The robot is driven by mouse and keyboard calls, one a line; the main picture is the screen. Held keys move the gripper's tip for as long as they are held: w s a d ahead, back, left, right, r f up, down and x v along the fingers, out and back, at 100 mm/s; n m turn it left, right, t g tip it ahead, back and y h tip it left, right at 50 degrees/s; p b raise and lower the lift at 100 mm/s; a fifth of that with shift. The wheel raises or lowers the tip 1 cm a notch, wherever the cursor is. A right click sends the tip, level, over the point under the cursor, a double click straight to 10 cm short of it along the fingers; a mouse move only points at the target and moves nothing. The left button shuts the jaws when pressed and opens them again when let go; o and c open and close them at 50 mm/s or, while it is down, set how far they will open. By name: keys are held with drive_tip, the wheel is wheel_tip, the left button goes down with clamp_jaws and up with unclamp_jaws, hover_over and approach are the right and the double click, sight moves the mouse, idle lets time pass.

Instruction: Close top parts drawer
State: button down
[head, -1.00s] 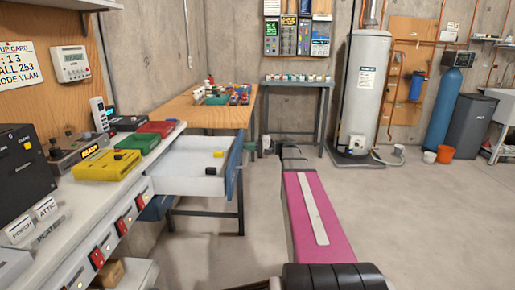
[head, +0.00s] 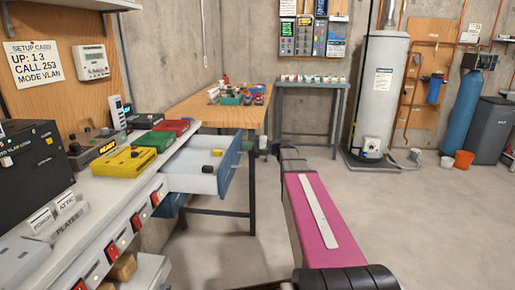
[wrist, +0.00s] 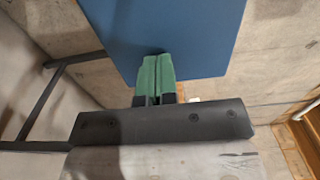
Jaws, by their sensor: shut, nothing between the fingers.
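The top parts drawer stands open under the wooden workbench in the head view; its blue front (head: 230,165) faces right and its pale tray (head: 190,180) holds a yellow item and a black one. My gripper (head: 264,145) is at the far end of my pink arm, just right of the blue front. In the wrist view, my gripper's green fingers (wrist: 156,76) are together and empty, pointing at a blue panel (wrist: 170,30), which looks like the drawer front. I cannot tell whether they touch it.
The wooden workbench (head: 205,105) carries several small coloured parts. A white counter (head: 100,200) with yellow, green and red boxes is at the left. A grey side table (head: 310,85) and a water heater (head: 378,95) stand at the back.

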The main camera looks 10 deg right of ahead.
sight(204, 150)
drive_tip(key=x, duration=2)
drive_tip(key=shift+w, duration=0.1)
